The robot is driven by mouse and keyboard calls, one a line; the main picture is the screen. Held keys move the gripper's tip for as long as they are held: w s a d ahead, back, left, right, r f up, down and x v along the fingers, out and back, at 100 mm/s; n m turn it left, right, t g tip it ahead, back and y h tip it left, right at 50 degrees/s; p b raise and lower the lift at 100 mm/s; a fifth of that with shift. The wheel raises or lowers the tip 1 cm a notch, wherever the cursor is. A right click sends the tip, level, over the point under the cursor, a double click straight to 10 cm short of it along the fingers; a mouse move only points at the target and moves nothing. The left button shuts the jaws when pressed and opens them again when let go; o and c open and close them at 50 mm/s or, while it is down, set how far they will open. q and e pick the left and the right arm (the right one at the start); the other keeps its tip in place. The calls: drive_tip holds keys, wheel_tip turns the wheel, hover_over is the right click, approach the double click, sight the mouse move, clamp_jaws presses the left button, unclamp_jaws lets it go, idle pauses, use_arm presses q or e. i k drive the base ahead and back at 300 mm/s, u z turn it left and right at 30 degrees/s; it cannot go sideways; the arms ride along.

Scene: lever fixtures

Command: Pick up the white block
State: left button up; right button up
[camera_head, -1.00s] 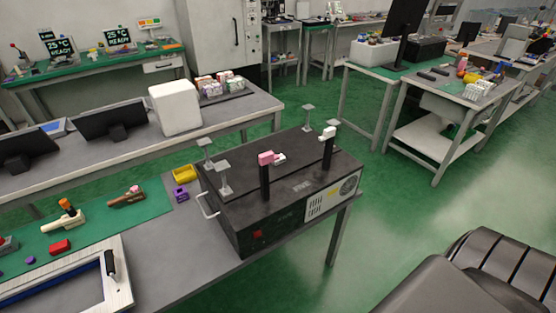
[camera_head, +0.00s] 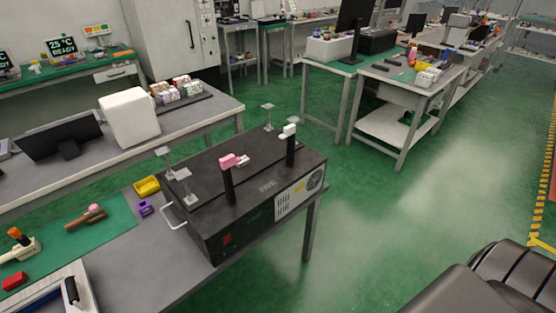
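A small white block (camera_head: 289,130) sits on top of the right black post of the black box-shaped fixture (camera_head: 245,215). I cannot tell whether that piece touches the pink block. A much larger white box-like object (camera_head: 130,117) stands on the grey bench behind.
The fixture stands on a grey table (camera_head: 130,262) and has several grey plates on stems. A yellow bin (camera_head: 146,186), a purple part (camera_head: 145,208) and a green mat (camera_head: 85,225) lie to its left. Green floor (camera_head: 370,220) is open to the right.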

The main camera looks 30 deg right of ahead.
sight(245, 160)
drive_tip(key=z, duration=2.15)
drive_tip(key=i, duration=3.55)
drive_tip(key=u, duration=3.6)
